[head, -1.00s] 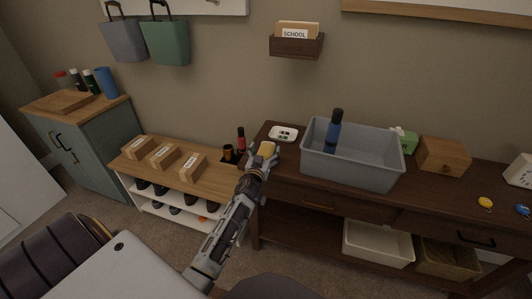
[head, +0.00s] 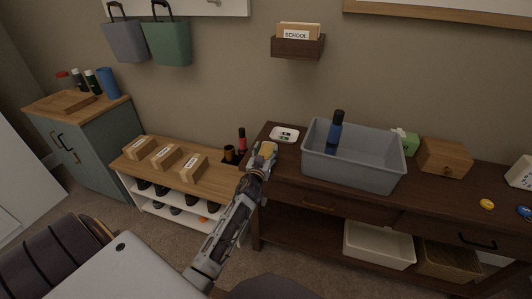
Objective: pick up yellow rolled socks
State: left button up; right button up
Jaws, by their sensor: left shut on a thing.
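The yellow rolled socks (head: 267,149) are between the fingers of my left gripper (head: 264,154) in the head view. The gripper is shut on them, and its fingers hide part of them. It is at the left end of the dark wooden console table (head: 285,166), left of the grey bin. I cannot tell whether the socks touch the tabletop. My right gripper is not in view.
A grey bin (head: 350,175) with a blue bottle (head: 334,133) stands on the console. A small white dish (head: 284,135) lies behind my gripper. A wooden box (head: 443,158) is farther right. A low bench (head: 214,181) with small boxes stands left.

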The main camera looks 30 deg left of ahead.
aim_at(266, 151)
pick_arm(q)
jog(key=shift+r, duration=0.6)
jog(key=shift+r+p, duration=0.3)
jog(key=shift+r, duration=0.05)
notch_tip(266, 151, up, 7)
jog(key=shift+f+p, duration=0.2)
jog(key=shift+p, duration=0.7)
jog(key=shift+r, duration=0.55)
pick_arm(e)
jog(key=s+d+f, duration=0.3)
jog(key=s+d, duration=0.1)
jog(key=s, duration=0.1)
